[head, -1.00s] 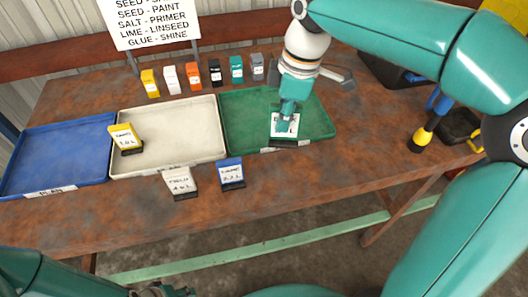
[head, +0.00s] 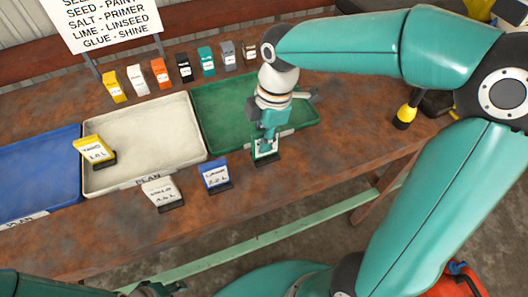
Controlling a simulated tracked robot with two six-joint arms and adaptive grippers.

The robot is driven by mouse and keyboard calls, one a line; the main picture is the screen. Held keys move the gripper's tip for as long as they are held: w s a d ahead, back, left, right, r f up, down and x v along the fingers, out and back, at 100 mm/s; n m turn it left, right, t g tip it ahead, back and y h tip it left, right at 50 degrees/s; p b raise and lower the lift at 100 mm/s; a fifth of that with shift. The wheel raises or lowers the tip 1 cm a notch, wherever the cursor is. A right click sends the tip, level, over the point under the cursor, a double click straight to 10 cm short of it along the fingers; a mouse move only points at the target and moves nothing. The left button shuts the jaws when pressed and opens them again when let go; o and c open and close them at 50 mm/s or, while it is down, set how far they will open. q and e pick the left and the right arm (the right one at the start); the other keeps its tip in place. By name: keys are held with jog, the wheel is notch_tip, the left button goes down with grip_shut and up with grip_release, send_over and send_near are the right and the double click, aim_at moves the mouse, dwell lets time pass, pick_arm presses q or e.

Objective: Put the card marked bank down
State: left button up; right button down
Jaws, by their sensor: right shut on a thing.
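My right gripper (head: 266,140) points down and is shut on a small card with a white face (head: 265,149) and a dark base. The gripper hides much of the card, and I cannot read its mark. The card is upright just in front of the green tray (head: 292,133), right of the blue card (head: 215,174). I cannot tell whether its base touches the table. A white card (head: 161,191) stands further left on the table. A yellow card (head: 95,150) is at the left side of the cream tray. Part of my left gripper (head: 160,289) shows at the bottom edge; its fingers are unclear.
A blue tray (head: 45,165) lies left of the cream tray (head: 148,178). Several coloured cartons (head: 160,73) stand in a row behind the trays, below a sign (head: 100,22) with word pairs. A yellow-and-black tool (head: 404,115) lies at the right. Bare rusty tabletop (head: 310,150) shows right of the held card.

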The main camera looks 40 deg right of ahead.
aim_at(264, 154)
jog(key=shift+f, duration=2.9)
jog(key=c, duration=1.6)
grip_release()
jog(key=shift+f, duration=0.15)
jog(key=o, duration=0.5)
jog(key=shift+c, duration=0.2)
jog(key=shift+r, duration=0.2)
jog(key=r, duration=0.4)
jog(key=d+r, duration=0.1)
jog(key=r, duration=0.7)
jog(key=shift+s+d, duration=0.25)
jog(key=shift+d, duration=0.15)
jog(key=shift+f, duration=0.1)
